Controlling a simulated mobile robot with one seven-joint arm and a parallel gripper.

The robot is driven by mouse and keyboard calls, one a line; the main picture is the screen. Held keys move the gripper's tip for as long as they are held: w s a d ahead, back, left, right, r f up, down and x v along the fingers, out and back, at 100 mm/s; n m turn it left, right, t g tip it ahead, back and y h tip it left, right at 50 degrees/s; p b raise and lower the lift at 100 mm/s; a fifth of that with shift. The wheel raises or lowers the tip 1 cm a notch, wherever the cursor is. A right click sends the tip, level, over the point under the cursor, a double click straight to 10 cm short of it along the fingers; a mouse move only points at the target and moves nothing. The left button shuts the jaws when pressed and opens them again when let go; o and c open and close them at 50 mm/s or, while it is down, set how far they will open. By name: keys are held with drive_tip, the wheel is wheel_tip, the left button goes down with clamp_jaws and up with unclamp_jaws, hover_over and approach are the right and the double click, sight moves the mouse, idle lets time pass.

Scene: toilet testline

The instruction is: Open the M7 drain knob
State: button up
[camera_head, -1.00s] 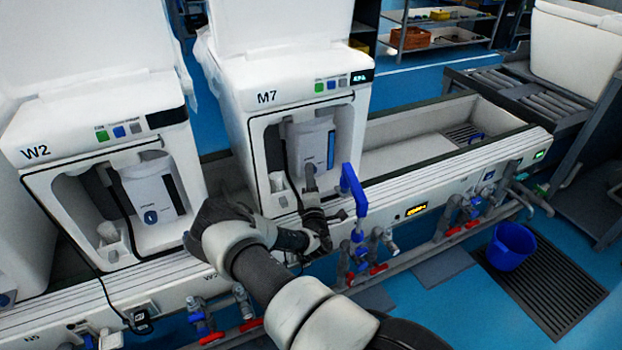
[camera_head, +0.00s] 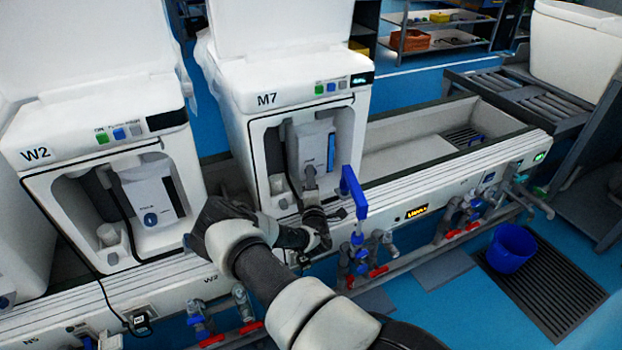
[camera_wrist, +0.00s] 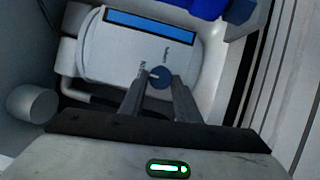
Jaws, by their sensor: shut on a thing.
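The M7 unit (camera_head: 267,99) is a white machine with an open recess, and a pale container (camera_head: 318,142) with a dark blue strip stands inside it. In the head view my gripper (camera_head: 310,182) reaches into this recess from the front, and my arm hides part of the lower opening. In the wrist view the round blue drain knob (camera_wrist: 160,77) with a light mark sits on the front of the container. My gripper's two fingers are shut on the knob, one at each side. The knob's exact turn angle is hard to tell.
A blue upright handle (camera_head: 353,190) stands close to the right of my gripper. The similar W2 unit (camera_head: 36,153) is to the left. Pipes with red valves (camera_head: 377,271) run below the bench front. A blue bucket (camera_head: 510,246) stands on a floor grate at right.

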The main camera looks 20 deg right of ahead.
drive_tip(key=m, duration=0.1)
drive_tip(key=m+g+p, duration=0.1)
drive_tip(key=m, duration=0.1)
drive_tip(key=shift+r+y+p, duration=0.3)
drive_tip(key=shift+r, duration=0.1)
drive_tip(key=m+p, duration=0.1)
drive_tip(key=m, duration=0.1)
drive_tip(key=m+g+y, duration=0.1)
drive_tip(key=shift+d+r+m+p, duration=0.2)
drive_tip(key=shift+m+p, duration=0.15)
drive_tip(key=shift+m, duration=0.05)
drive_tip(key=m+y, duration=0.1)
drive_tip(key=m+g, duration=0.1)
drive_tip(key=m, duration=0.1)
drive_tip(key=shift+d+r+y+p, duration=0.1)
drive_tip(key=shift+d+y+p, duration=0.1)
drive_tip(key=shift+y+p, duration=0.2)
drive_tip(key=shift+m+g+y, duration=0.3)
drive_tip(key=shift+m+y, duration=0.6)
drive_tip(key=shift+m, duration=0.5)
drive_tip(key=o, duration=1)
drive_tip(key=shift+o, duration=0.2)
drive_tip(key=shift+s, duration=0.1)
drive_tip(key=p+v, duration=0.2)
drive_tip(key=v, duration=1.5)
drive_tip(key=shift+r, duration=0.25)
